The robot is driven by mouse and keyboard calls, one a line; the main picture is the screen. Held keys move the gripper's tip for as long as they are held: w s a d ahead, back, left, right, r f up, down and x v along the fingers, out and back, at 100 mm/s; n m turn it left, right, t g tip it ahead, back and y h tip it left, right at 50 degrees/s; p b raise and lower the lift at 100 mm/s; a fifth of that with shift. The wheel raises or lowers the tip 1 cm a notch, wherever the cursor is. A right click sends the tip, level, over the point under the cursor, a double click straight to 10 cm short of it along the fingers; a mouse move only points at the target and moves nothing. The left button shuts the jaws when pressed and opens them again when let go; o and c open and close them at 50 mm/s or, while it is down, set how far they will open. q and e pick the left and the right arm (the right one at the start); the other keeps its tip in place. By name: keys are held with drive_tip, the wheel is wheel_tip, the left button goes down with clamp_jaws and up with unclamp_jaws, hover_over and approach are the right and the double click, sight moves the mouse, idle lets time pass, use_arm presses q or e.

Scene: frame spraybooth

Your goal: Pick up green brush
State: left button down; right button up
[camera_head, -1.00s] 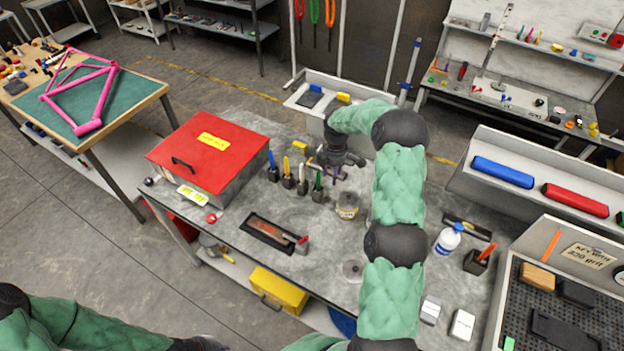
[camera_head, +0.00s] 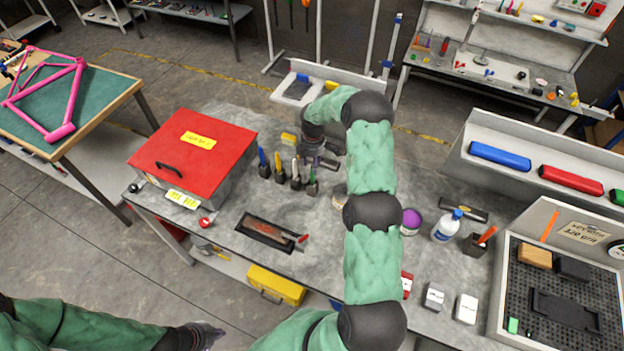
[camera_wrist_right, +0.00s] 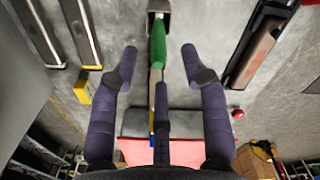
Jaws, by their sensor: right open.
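The green brush (camera_head: 313,181) stands upright in a small dark holder, at the right end of a row of brushes with blue, yellow and white handles. My right gripper (camera_head: 324,158) is just behind and to the right of it, with its fingers partly hidden by my arm. In the right wrist view the green brush (camera_wrist_right: 158,45) lies between the spread fingertips of my open right gripper (camera_wrist_right: 159,53), with a gap on both sides. My left gripper (camera_head: 208,334) is low at the left, away from the bench; its fingers are too unclear to read.
A red-lidded box (camera_head: 195,155) stands left of the brushes. A sunken tray (camera_head: 266,233) lies in front of them. A purple-topped can (camera_head: 411,219) and a white bottle (camera_head: 447,226) stand right of my arm. Bare grey bench (camera_head: 225,218) shows in front of the box.

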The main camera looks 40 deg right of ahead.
sight(313, 180)
drive_tip(key=shift+f+p, duration=0.4)
drive_tip(key=shift+f, duration=0.25)
drive_tip(key=shift+w+f+p, duration=0.15)
drive_tip(key=shift+f+p, duration=0.35)
drive_tip(key=shift+f, duration=1.25)
clamp_jaws()
